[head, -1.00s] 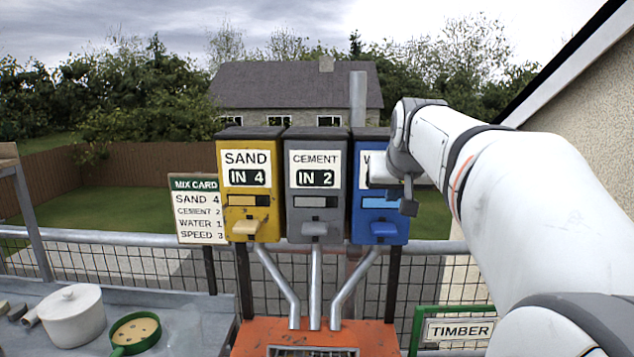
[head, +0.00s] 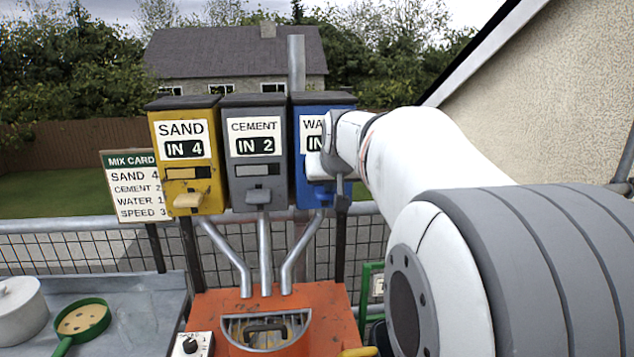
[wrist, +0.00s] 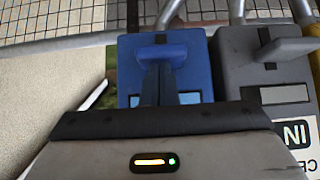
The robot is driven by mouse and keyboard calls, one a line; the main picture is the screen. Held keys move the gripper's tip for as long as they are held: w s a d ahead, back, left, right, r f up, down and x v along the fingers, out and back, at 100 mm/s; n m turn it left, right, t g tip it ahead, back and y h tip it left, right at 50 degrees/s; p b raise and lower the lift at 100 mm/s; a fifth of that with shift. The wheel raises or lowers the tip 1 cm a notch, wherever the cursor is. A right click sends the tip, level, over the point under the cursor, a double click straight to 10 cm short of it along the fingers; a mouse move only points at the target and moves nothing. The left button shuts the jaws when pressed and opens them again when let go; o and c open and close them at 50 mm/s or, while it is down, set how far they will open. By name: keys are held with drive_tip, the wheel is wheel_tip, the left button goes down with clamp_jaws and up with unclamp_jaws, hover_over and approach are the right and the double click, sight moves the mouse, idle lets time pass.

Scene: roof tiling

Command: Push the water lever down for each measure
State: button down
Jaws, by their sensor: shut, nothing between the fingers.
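The blue water dispenser (head: 307,180) is the right one of three on the rail; its label is partly hidden by my arm. In the wrist view the blue lever (wrist: 158,52) shows just beyond the tips of my shut, empty gripper (wrist: 165,72). The tips overlap the lever in the picture; I cannot tell whether they touch it. The mix card (head: 136,187) reads sand 4, cement 2, water 1, speed 3.
The yellow sand dispenser (head: 186,150) shows "IN 4" and the grey cement dispenser (head: 253,145) "IN 2". Their chutes lead down to the orange mixer (head: 330,300). A white pot (head: 20,312) and a green sieve (head: 82,320) stand on the left bench.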

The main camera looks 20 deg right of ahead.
sight(330, 199)
drive_tip(key=shift+f+b, duration=1.35)
drive_tip(key=shift+f, duration=0.45)
drive_tip(key=w+r+p+v, duration=0.1)
drive_tip(key=w+r+v, duration=0.1)
drive_tip(key=v, duration=1.1)
drive_tip(key=shift+d+r+p, duration=0.2)
drive_tip(key=shift+d+p, duration=0.1)
drive_tip(key=shift+p, duration=0.1)
drive_tip(key=s+a+f+n+g, duration=0.1)
drive_tip(key=s+a+f, duration=0.3)
drive_tip(key=f, duration=0.5)
drive_tip(key=s+a+f+n+g+y, duration=0.1)
drive_tip(key=s+a+f+g, duration=0.2)
drive_tip(key=s+a+f, duration=0.2)
drive_tip(key=s+a+f+n+g+y, duration=0.1)
drive_tip(key=s+a+f, duration=0.3)
drive_tip(key=s+f, duration=0.5)
wheel_tip(330, 199, down, 5)
drive_tip(key=shift+s+a+r+g, duration=0.1)
drive_tip(key=shift+s+a+g, duration=0.15)
drive_tip(key=shift+g, duration=0.25)
